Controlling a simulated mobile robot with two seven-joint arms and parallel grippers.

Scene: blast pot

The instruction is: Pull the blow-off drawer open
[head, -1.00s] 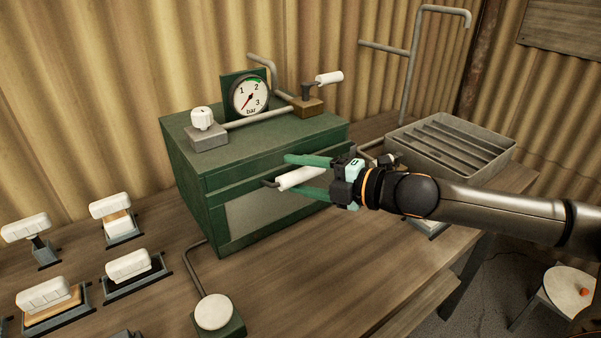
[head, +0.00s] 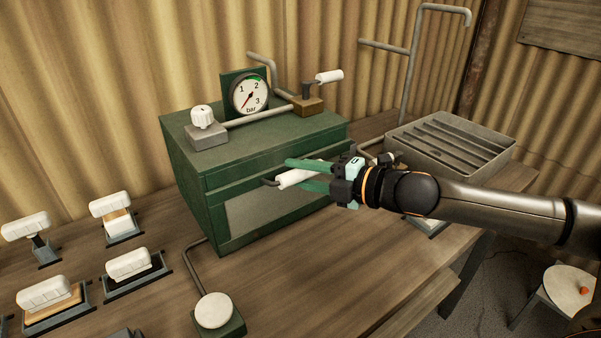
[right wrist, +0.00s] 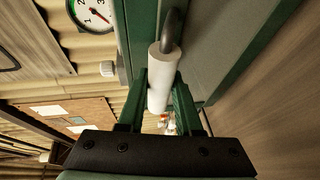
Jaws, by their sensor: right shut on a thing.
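The green blast pot cabinet (head: 240,160) stands on the bench with a gauge (head: 249,96) on top. The blow-off drawer appears to be its front panel (head: 260,213), which looks closed against the body. A white bar handle (head: 299,176) on a dark bracket is fixed to it. My right gripper (head: 305,173) reaches in from the right and is shut on the white handle. In the right wrist view the white handle (right wrist: 159,80) lies between the two green fingers (right wrist: 158,95). My left gripper is not in view.
A grey slotted tray (head: 450,145) stands at the back right. Several white-topped blocks (head: 130,263) lie on the left of the bench. A round white button (head: 213,310) on a green base stands before the cabinet. The bench (head: 330,270) in front of the drawer is mostly clear.

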